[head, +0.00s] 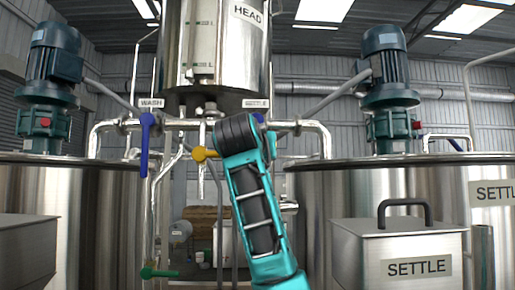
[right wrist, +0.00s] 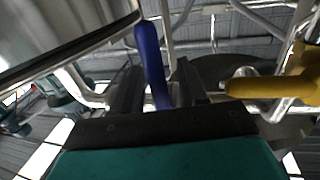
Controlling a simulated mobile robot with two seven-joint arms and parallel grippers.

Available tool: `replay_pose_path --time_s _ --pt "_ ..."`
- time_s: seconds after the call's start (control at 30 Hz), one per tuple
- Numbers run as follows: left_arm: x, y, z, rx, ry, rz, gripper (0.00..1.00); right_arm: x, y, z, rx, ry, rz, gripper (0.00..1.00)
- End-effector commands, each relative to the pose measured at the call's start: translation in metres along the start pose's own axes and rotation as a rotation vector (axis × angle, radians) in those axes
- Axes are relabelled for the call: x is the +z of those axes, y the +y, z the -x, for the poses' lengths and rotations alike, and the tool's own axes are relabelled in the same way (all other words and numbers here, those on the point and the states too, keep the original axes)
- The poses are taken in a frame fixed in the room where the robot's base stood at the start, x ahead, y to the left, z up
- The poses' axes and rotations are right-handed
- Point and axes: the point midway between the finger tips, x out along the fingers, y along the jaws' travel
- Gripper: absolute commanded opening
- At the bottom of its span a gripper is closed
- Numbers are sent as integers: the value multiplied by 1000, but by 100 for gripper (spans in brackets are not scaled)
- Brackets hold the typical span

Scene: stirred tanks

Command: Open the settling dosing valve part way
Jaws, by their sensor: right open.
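The settling dosing valve's blue lever (head: 259,117) shows only as a small piece below the SETTLE label (head: 256,103) in the head view. The rest of it is hidden behind my right arm. In the right wrist view the blue lever (right wrist: 149,55) runs lengthwise between the two dark fingers of my right gripper (right wrist: 157,82). The fingers are apart, one on each side of it, with a visible gap. Whether either finger touches it is hard to tell. My left gripper is not in view.
A similar blue lever (head: 146,130) hangs under the WASH label (head: 151,103). A yellow lever (head: 203,153) is close beside my right gripper. A green lever (head: 157,272) is lower left. The steel head tank (head: 213,45) is above, and a SETTLE box (head: 400,245) stands right.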

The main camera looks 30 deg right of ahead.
Motion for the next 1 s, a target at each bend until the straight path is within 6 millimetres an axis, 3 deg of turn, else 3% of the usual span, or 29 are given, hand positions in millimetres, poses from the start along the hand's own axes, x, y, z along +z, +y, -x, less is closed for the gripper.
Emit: replay_pose_path --time_s 0.33,0.77,1.0 --pt "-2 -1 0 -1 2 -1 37 1 0 -4 0 -1 0 42" --pt "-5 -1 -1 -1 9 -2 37 0 0 -4 -1 0 0 1" --pt "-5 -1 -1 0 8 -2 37 0 0 -4 -1 0 0 0"
